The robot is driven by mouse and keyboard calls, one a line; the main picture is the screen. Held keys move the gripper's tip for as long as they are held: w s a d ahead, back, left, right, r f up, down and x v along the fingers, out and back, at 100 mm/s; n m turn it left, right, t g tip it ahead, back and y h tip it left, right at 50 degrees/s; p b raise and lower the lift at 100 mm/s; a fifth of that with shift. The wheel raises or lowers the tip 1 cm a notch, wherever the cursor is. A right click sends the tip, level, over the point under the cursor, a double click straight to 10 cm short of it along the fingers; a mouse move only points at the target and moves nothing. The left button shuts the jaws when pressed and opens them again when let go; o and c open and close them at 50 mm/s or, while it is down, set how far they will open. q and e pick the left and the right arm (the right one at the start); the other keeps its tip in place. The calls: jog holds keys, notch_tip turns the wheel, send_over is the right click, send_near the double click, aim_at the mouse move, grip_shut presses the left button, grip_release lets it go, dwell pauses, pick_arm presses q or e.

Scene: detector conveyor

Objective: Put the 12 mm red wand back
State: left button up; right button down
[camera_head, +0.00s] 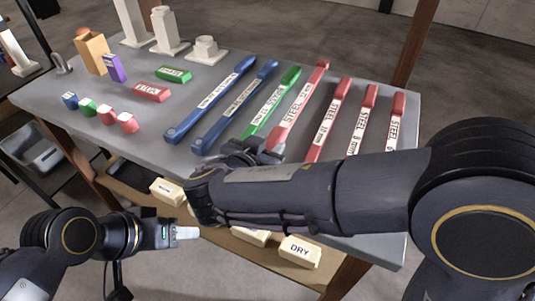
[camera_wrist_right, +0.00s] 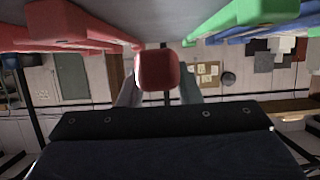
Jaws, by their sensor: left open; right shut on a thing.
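A red wand (camera_head: 302,105) with a white STEEL label runs lengthwise over the grey table, between a green wand (camera_head: 272,103) and another red wand (camera_head: 329,121). Its size marking is too small to read surely. My right gripper (camera_head: 262,152) is shut on its near end. In the right wrist view the red wand's end (camera_wrist_right: 157,70) sits between the two fingers of my right gripper (camera_wrist_right: 158,93). I cannot tell whether the wand touches the table. My left gripper (camera_head: 186,233) is open and empty, low at the left, off the table's front edge.
Two blue wands (camera_head: 211,99) lie left of the green one; red wands (camera_head: 362,121) lie to the right. Small coloured blocks (camera_head: 106,112) and white stands (camera_head: 168,32) are on the table's left and back. Labelled cream blocks (camera_head: 299,251) sit on a lower shelf.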

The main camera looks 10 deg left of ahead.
jog(key=shift+w+f, duration=0.25)
jog(key=shift+w+a+f, duration=0.1)
jog(key=shift+w+f, duration=0.05)
jog(key=shift+f, duration=0.8)
jog(key=shift+w+f, duration=0.1)
jog(key=shift+f, duration=0.8)
jog(key=shift+f+b, duration=0.2)
jog(key=shift+b, duration=0.15)
jog(key=c, duration=1)
grip_release()
jog(key=shift+c, duration=0.2)
